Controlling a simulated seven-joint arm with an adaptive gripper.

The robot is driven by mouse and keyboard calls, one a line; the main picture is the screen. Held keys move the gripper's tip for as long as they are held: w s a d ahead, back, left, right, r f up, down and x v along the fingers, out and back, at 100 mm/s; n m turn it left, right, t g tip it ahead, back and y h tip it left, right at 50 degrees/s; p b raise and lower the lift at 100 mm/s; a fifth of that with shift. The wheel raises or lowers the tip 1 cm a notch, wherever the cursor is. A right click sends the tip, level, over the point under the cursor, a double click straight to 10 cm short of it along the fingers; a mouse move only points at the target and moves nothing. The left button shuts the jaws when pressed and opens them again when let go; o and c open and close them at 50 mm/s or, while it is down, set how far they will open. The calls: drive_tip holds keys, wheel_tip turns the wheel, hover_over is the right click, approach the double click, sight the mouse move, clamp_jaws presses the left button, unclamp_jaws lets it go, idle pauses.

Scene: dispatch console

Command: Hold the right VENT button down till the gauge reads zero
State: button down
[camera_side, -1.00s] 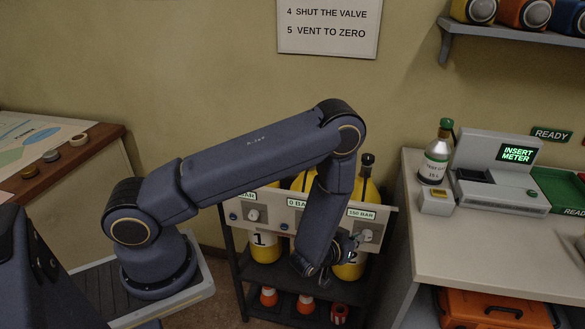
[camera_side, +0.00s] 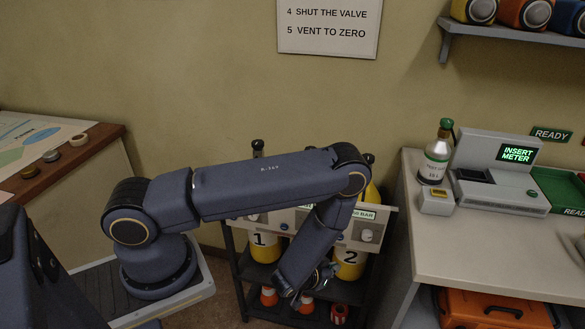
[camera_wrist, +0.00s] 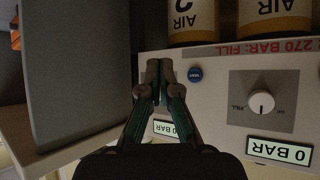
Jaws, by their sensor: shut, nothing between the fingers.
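The pale valve panel (camera_side: 381,229) sits on a dark rack in the side view. Its right gauge (camera_side: 364,213) is partly hidden by my arm, so its full reading cannot be told. The gauge near the knob (camera_wrist: 280,151) and another gauge by my fingers (camera_wrist: 165,127) show 0 BAR.
Yellow air cylinder 2 (camera_side: 350,262) and cylinder 1 (camera_side: 264,245) stand behind the panel. The counter (camera_side: 480,229) with a bottle (camera_side: 435,165) and a meter station (camera_side: 500,175) is close on the right.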

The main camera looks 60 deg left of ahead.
drive_tip(key=w+a, duration=0.5)
drive_tip(key=shift+w+a, duration=0.2)
idle(1.5)
drive_tip(key=shift+w+a, duration=0.3)
drive_tip(key=shift+w+a, duration=0.3)
drive_tip(key=shift+w, duration=0.05)
idle(1.5)
drive_tip(key=shift+s+d, duration=0.6)
drive_tip(key=shift+s, duration=0.05)
drive_tip(key=shift+s+d, duration=1.75)
drive_tip(key=shift+d, duration=0.05)
